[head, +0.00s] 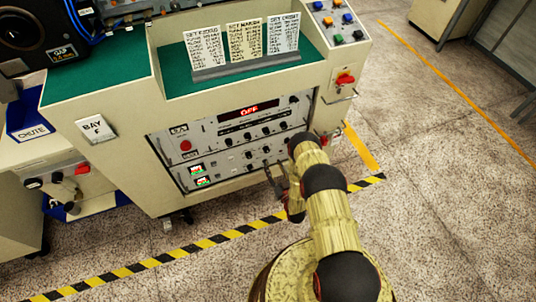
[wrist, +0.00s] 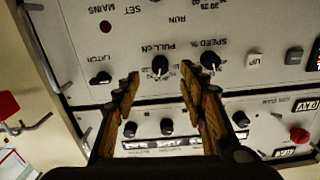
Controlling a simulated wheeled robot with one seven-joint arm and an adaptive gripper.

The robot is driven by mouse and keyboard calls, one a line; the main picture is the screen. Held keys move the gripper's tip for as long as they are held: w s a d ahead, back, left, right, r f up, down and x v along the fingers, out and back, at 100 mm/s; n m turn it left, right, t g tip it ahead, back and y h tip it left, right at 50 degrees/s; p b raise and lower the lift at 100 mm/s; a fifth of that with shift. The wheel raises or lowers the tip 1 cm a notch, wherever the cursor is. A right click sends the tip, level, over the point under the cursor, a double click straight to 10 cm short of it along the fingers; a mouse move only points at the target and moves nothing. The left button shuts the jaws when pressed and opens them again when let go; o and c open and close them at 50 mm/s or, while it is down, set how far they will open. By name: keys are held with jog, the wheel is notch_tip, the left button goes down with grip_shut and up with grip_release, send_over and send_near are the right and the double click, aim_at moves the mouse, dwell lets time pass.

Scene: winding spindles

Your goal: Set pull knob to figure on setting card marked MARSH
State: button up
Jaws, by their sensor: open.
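The pull knob (wrist: 160,66), black with a white pointer line, sits on the pale panel under the inverted label "PULL cN" in the wrist view. My gripper (wrist: 160,84) is open, its two fingertips either side of and just short of the knob, with nothing between them. I cannot tell whether they touch the panel. In the head view my gripper (head: 277,176) is at the lower part of the control panel (head: 215,128). The middle setting card (head: 245,40) appears headed "SET MARSH"; its figures are too small to read. The knob's scale is partly unreadable.
The speed knob (wrist: 210,61) is close beside the right fingertip, and the latch knob (wrist: 101,78) is to the left. A lower row of knobs (wrist: 167,126) lies between my fingers. The display (head: 249,110) reads OFF. A red switch (head: 345,78) is at the cabinet's right.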

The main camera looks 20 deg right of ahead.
aim_at(267, 152)
jog(key=w+b, duration=0.1)
jog(key=w, duration=0.1)
jog(key=w+b, duration=0.1)
jog(key=w, duration=0.2)
jog(key=w+b, duration=0.1)
jog(key=w, duration=0.2)
jog(key=shift+r, duration=0.25)
jog(key=shift+s, duration=0.1)
jog(key=shift+c, duration=1.3)
jog(key=c, duration=0.7)
grip_shut()
